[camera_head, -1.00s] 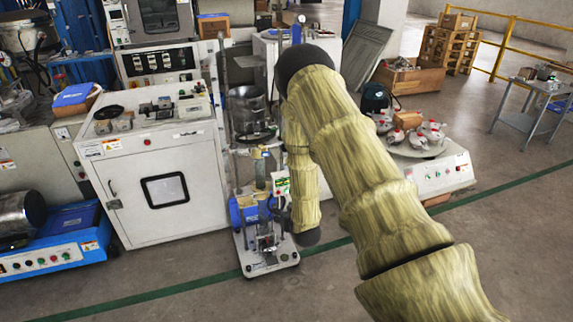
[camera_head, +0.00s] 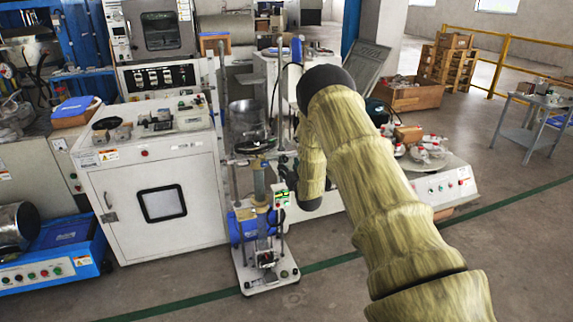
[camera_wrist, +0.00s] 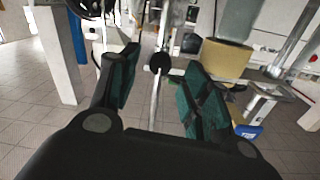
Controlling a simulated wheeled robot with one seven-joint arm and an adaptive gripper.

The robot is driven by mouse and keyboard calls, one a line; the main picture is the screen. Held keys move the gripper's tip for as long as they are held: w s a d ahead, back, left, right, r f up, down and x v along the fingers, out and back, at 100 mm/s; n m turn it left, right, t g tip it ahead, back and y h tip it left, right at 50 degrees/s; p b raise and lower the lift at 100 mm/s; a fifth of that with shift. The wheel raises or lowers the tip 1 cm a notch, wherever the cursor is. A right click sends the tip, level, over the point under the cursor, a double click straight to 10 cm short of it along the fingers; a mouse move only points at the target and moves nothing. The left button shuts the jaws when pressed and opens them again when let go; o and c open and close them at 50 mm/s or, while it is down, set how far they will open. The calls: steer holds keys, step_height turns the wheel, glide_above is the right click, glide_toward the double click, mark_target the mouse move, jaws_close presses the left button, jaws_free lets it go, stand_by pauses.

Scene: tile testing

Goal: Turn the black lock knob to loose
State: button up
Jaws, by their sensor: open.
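A round black knob (camera_wrist: 159,62) shows in the wrist view at the upper middle, at the top of a thin pale metal rod. It appears between and beyond the fingertips of my gripper (camera_wrist: 164,72). The two dark green finger pads are wide apart, with nothing held between them. I cannot tell the exact distance to the knob. In the head view my gripper (camera_head: 285,168) is small and dark beside the upright test stand (camera_head: 268,280), partly hidden by my arm. The knob cannot be made out in that view.
The stand carries a steel vessel (camera_head: 248,117) and a blue motor (camera_head: 242,228). A white cabinet machine (camera_head: 150,235) is close on its left. Open floor lies in front.

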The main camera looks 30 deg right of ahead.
mark_target(285, 161)
steer(key=shift+x, duration=1.6)
steer(key=shift+c, duration=0.5)
steer(key=c, duration=1)
